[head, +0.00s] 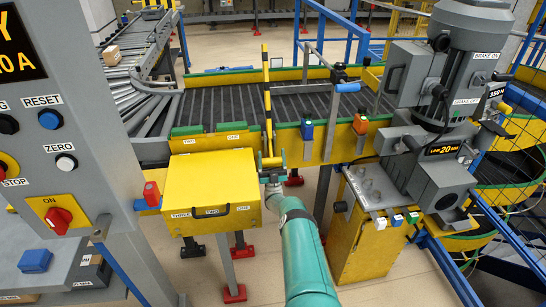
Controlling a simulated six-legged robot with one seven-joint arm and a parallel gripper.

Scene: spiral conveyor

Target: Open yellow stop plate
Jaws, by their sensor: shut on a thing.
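The yellow stop plate (267,100) is a narrow upright piece with black stripes, standing at the near edge of the grey slatted conveyor belt (218,108). Its lower end is plain yellow, just in front of the conveyor side. My gripper (272,163) is at this lower end, shut on it. The fingertips are small in the picture and the exact contact is partly hidden. My teal arm reaches up to it from the bottom of the picture.
A yellow box (211,182) with a dark handle stands close left of my gripper. A grey control panel (70,110) fills the left side.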

